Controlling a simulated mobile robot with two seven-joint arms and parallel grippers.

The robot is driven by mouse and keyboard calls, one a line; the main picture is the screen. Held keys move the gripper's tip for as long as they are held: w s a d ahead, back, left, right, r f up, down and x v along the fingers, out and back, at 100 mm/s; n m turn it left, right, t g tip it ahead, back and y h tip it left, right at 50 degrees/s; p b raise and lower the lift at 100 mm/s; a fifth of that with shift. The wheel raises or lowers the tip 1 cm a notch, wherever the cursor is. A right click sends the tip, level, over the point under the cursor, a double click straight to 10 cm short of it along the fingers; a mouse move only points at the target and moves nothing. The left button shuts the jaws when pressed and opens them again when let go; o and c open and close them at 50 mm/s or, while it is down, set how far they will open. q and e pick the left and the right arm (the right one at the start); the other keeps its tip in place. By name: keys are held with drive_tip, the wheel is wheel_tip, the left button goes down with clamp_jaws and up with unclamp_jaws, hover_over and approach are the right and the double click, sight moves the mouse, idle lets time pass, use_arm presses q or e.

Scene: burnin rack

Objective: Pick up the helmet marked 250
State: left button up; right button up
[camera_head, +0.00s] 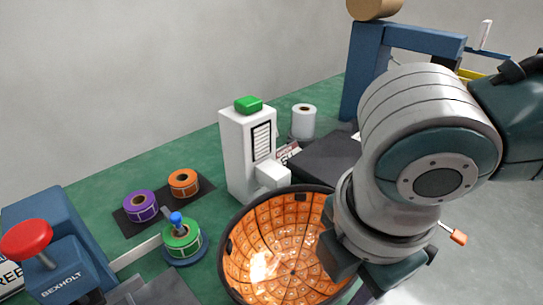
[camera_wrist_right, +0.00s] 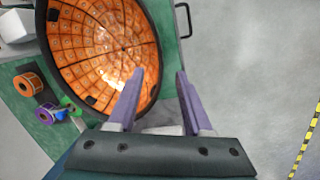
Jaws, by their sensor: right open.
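A large round bowl-shaped thing (camera_head: 290,240) with a black rim and an orange, tiled inside lies hollow side toward me at the front of the green bench. It also fills the upper left of the right wrist view (camera_wrist_right: 100,45). I see no 250 marking, and I cannot tell whether this is the helmet. My right gripper (camera_wrist_right: 160,76) is open, with two purple-grey fingers. In the wrist view its left finger overlaps the bowl's rim, and a bit of rim shows between the fingers; I cannot tell if they touch. My left gripper is not in view.
A white device with a green button (camera_head: 248,104) stands behind the bowl. Purple (camera_head: 140,206), orange (camera_head: 184,183) and green (camera_head: 182,240) label rolls lie left of it. A blue press with a red knob (camera_head: 27,240) stands front left.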

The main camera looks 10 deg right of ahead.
sight(337, 294)
wheel_tip(337, 294, down, 3)
drive_tip(key=shift+r, duration=0.15)
drive_tip(key=shift+w+d+f+b, duration=0.1)
drive_tip(key=shift+w+f+b, duration=0.15)
drive_tip(key=shift+f, duration=0.65)
drive_tip(key=shift+w+a+f+b, duration=0.1)
drive_tip(key=shift+w+f+b, duration=0.1)
drive_tip(key=shift+f, duration=0.7)
drive_tip(key=shift+w+d+f+b, duration=0.1)
drive_tip(key=shift+w+f+b, duration=0.15)
drive_tip(key=shift+f, duration=0.65)
drive_tip(key=shift+c, duration=0.2)
clamp_jaws()
